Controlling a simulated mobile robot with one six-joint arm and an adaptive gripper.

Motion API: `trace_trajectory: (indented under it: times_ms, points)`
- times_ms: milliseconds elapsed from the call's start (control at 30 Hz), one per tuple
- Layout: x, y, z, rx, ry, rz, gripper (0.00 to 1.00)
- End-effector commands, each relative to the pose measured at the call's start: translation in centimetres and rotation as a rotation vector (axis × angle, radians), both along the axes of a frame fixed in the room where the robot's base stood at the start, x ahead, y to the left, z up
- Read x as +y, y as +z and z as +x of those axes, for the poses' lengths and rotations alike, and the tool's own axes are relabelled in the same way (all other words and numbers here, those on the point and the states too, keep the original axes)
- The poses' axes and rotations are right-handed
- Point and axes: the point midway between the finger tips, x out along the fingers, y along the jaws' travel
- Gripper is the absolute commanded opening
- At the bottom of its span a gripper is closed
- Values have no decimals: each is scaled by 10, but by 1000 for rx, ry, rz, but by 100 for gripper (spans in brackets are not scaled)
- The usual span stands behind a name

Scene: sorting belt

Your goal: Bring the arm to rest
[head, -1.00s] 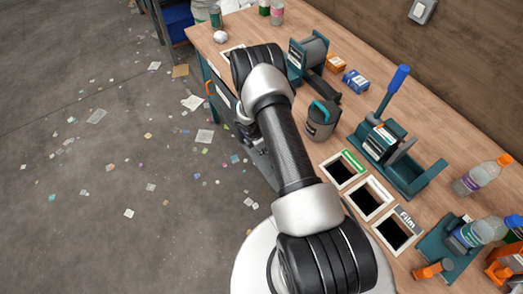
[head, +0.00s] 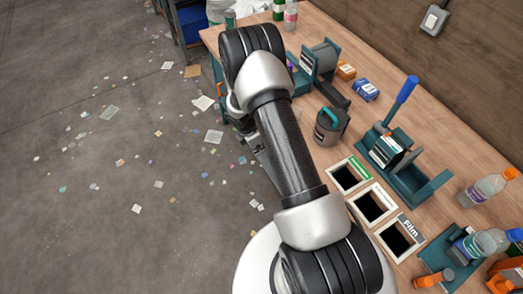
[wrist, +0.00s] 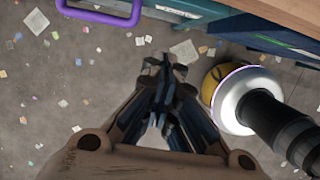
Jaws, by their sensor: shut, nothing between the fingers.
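My arm crosses the middle of the head view, raised beside the bench's left edge; its gripper end is hidden there behind the arm links. In the wrist view my gripper (wrist: 165,72) points down over the littered floor. Its dark fingers are together, with nothing seen between them.
The wooden workbench (head: 378,118) carries a blue-handled press (head: 400,160), a dark lidded canister (head: 329,127), framed openings including one labelled Film (head: 399,238), and bottles (head: 487,188). In the wrist view a purple handle (wrist: 95,15) and the bench side are near. Open floor (head: 110,220) lies left.

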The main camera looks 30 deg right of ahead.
Motion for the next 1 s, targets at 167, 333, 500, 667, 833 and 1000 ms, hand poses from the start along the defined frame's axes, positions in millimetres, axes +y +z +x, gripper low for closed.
trace_trajectory:
  times_ms: [167, 333, 500, 667, 833, 1000]
  points:
    - [3, 11, 0, 1, 0, 0, 0]
    - [3, 11, -1, 1, 0, 0, 0]
    - [3, 32, 5, -25, -41, -6, 0]
    - [9, 109, 14, -115, -202, -14, 0]
    - [24, 205, 1, -228, -441, 4, 0]
    - [44, 287, -32, -334, -673, 53, 0]
